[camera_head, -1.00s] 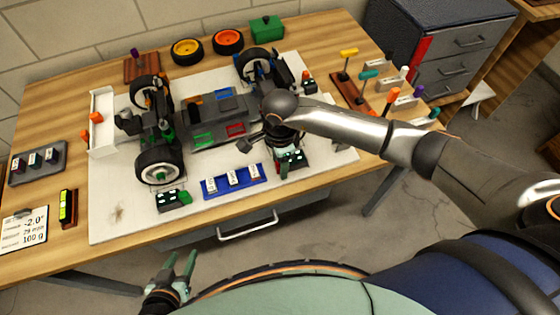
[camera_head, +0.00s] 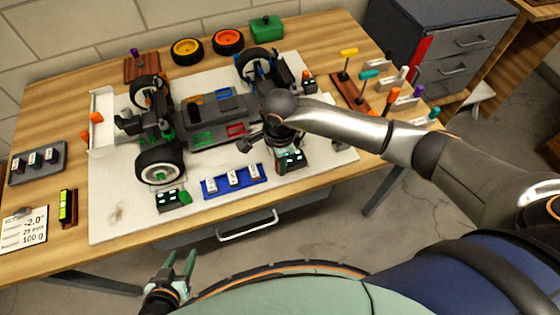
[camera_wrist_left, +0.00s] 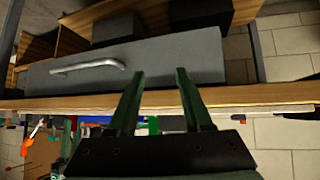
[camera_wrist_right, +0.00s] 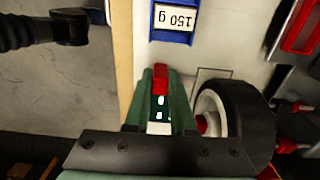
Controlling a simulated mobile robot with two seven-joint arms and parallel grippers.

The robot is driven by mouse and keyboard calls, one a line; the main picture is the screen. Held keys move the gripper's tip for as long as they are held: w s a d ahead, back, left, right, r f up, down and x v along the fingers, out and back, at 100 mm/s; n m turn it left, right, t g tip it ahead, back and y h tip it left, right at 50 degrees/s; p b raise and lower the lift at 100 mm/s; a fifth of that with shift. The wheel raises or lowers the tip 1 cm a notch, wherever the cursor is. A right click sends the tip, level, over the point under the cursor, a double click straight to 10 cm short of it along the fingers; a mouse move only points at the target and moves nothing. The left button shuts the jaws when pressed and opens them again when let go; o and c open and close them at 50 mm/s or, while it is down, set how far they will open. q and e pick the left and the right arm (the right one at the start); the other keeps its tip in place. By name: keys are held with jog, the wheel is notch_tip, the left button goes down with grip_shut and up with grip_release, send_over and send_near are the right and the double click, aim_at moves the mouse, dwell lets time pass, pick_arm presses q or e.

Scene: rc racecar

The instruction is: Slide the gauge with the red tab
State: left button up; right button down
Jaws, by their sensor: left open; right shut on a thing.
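The gauge with the red tab shows in the right wrist view as a lit dark body (camera_wrist_right: 159,113) with a red tab (camera_wrist_right: 160,79) at its end. My right gripper (camera_wrist_right: 161,76) is shut on it, with green fingers on both sides. In the head view this gauge (camera_head: 292,160) lies on the white mat by the car's front right corner, partly under my right gripper (camera_head: 284,150). My left gripper (camera_head: 182,265) is open and empty in front of the table. In the left wrist view its spread fingers (camera_wrist_left: 155,80) face the drawer.
The car chassis (camera_head: 205,125) stands on the mat. In the right wrist view a wheel (camera_wrist_right: 243,115) is close beside the gauge. A blue weight tray (camera_head: 234,181) and a gauge with a green tab (camera_head: 172,200) lie to the left. A drawer handle (camera_head: 248,226) sticks out below the tabletop.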

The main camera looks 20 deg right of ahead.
dwell(0.7)
jog(key=shift+w+f+b, duration=0.2)
jog(key=shift+w+b, duration=0.8)
jog(key=shift+b, duration=0.1)
jog(key=shift+w+r+b, duration=0.15)
jog(key=shift+w+b, duration=0.2)
jog(key=shift+w, duration=0.15)
jog(key=shift+r, duration=0.15)
jog(key=c, duration=0.8)
grip_release()
jog(key=shift+w, duration=0.1)
jog(key=shift+o, duration=0.2)
